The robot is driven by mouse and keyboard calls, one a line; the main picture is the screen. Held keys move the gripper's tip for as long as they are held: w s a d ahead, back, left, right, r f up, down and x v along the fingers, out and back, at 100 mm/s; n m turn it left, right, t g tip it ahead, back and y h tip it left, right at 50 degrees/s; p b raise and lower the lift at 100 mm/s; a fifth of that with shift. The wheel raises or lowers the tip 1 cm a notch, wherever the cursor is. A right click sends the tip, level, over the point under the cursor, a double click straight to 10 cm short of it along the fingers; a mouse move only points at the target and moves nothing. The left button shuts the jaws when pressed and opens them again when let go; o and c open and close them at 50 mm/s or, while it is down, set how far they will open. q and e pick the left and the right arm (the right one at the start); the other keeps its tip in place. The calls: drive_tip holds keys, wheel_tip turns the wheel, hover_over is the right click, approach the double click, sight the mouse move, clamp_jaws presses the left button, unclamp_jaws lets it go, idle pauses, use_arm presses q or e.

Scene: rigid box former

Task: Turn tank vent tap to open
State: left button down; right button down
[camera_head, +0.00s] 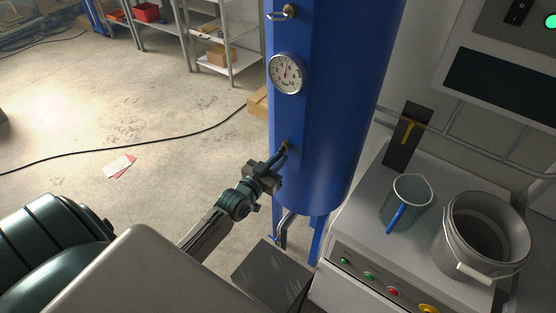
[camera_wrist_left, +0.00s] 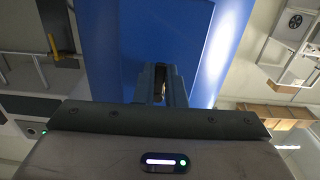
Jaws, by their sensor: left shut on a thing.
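The tall blue tank (camera_head: 325,120) stands in the middle of the head view and fills the upper middle of the left wrist view (camera_wrist_left: 120,25). A small brass-coloured tap (camera_head: 288,146) sits low on its front, mostly hidden by my gripper. My left gripper (camera_head: 281,157) is shut on this tap, its fingers reaching up to the tank wall. In the left wrist view the fingers (camera_wrist_left: 160,86) are close together, with a small part of the tap between them. The tap's exact handle angle is hidden. My right gripper is not in view.
A round gauge (camera_head: 287,74) and a silver-handled fitting (camera_head: 282,13) are higher on the tank. At right, a machine top (camera_head: 376,215) holds a blue-handled jug (camera_head: 410,200) and a grey pot (camera_head: 460,262). Shelves (camera_head: 227,55) stand behind; the floor at left is mostly clear.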

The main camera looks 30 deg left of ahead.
use_arm(q)
drive_tip(key=c, duration=1.5)
unclamp_jaws()
drive_tip(key=shift+s, duration=0.1)
drive_tip(key=s+p, duration=0.4)
drive_tip(key=s, duration=0.6)
drive_tip(key=shift+s+a, duration=0.25)
drive_tip(key=shift+a, duration=0.15)
